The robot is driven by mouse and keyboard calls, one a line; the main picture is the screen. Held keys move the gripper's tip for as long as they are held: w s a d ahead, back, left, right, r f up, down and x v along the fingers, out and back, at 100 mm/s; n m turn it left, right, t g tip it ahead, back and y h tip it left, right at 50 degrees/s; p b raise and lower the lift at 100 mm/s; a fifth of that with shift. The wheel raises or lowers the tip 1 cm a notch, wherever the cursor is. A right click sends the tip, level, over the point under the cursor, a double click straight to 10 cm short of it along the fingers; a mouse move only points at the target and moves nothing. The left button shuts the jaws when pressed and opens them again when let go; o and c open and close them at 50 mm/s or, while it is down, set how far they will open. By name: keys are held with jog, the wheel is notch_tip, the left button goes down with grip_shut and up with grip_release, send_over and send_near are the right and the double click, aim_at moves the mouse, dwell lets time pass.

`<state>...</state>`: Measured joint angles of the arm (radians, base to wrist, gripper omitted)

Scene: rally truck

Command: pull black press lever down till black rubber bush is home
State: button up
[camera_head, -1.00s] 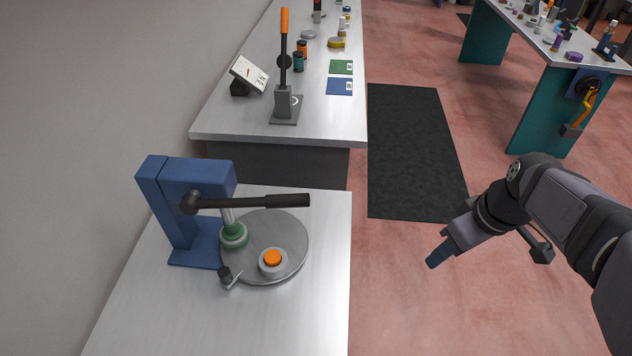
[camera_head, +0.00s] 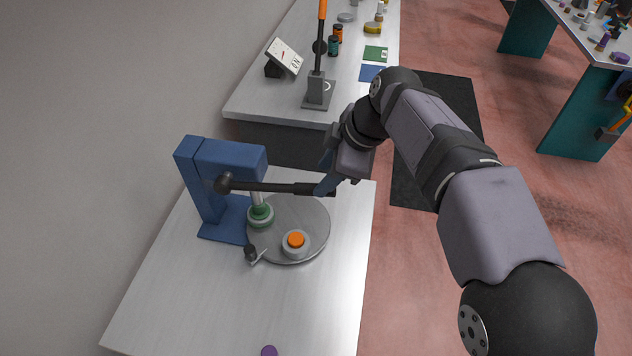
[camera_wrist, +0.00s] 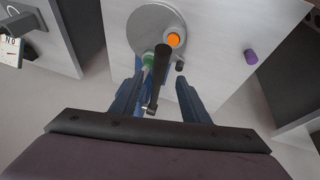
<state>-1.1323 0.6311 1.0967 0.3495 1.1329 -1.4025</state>
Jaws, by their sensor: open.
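The black press lever (camera_head: 275,187) sticks out nearly level to the right from the blue press (camera_head: 232,155). My gripper (camera_head: 325,186) is at the lever's free end. In the wrist view my gripper (camera_wrist: 160,75) is open, and the lever (camera_wrist: 157,78) lies between its two blue fingers. I cannot tell whether either finger touches it. Under the press's ram is a green round piece (camera_head: 260,215) at the left of the grey round plate (camera_head: 318,220). I cannot make out the black rubber bush.
An orange-topped piece in a grey ring (camera_head: 296,243) sits on the round plate. A small black knob (camera_head: 250,252) stands at the plate's edge. A purple piece (camera_head: 269,351) lies at the bench's front. A second press with an orange-tipped handle (camera_head: 318,90) stands behind.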

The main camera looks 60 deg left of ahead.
aim_at(314, 186)
jog(key=shift+p+x, duration=1.1)
jog(key=shift+x, duration=1.9)
jog(key=shift+r, duration=0.1)
grip_shut()
